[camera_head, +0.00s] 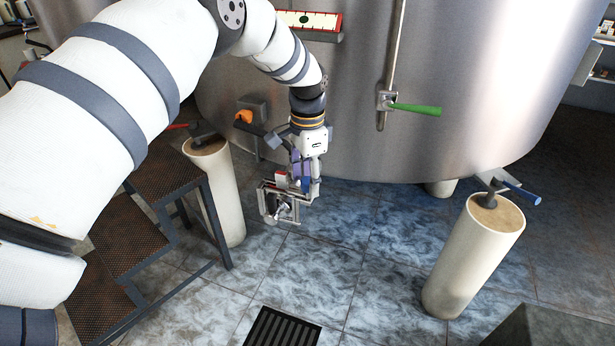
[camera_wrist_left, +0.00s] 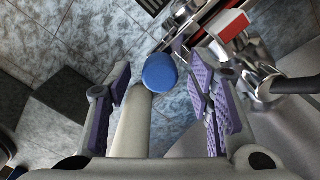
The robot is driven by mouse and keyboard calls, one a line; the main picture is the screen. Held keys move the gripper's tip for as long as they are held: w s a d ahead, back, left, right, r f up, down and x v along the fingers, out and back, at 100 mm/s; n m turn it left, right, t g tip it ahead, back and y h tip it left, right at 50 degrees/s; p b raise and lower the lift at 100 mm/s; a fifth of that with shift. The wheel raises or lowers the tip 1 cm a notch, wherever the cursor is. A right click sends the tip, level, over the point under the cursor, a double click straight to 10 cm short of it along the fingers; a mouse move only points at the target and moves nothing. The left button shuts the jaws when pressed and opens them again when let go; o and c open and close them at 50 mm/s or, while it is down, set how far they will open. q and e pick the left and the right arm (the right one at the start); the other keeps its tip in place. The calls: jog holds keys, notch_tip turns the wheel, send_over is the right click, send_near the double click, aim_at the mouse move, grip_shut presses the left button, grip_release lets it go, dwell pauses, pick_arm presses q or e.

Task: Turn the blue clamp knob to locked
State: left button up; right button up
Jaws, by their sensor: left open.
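The blue clamp knob (camera_wrist_left: 160,73) shows in the left wrist view as a smooth blue oval. It lies between the two purple-padded fingers of my left gripper (camera_wrist_left: 160,95), with gaps on both sides. I cannot tell its depth relative to the fingertips. In the head view a small blue patch of the knob (camera_head: 305,185) shows just below my left gripper (camera_head: 303,172), partly hidden by it. My left gripper points down and is open. A metal fitting with a red and white block (camera_head: 281,180) is right beside the knob. The knob's lock marking cannot be made out. My right gripper is not in view.
The large steel tank (camera_head: 500,90) stands behind, with a green-handled valve (camera_head: 415,109) and an orange knob (camera_head: 244,116). Tank legs stand left (camera_head: 221,190) and right (camera_head: 472,255). Dark steps (camera_head: 130,240) are at the left. A floor grate (camera_head: 282,329) lies in front; surrounding floor is clear.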

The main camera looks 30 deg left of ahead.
aim_at(307, 180)
pick_arm(q)
notch_tip(307, 180, up, 12)
dwell(0.3)
dwell(0.3)
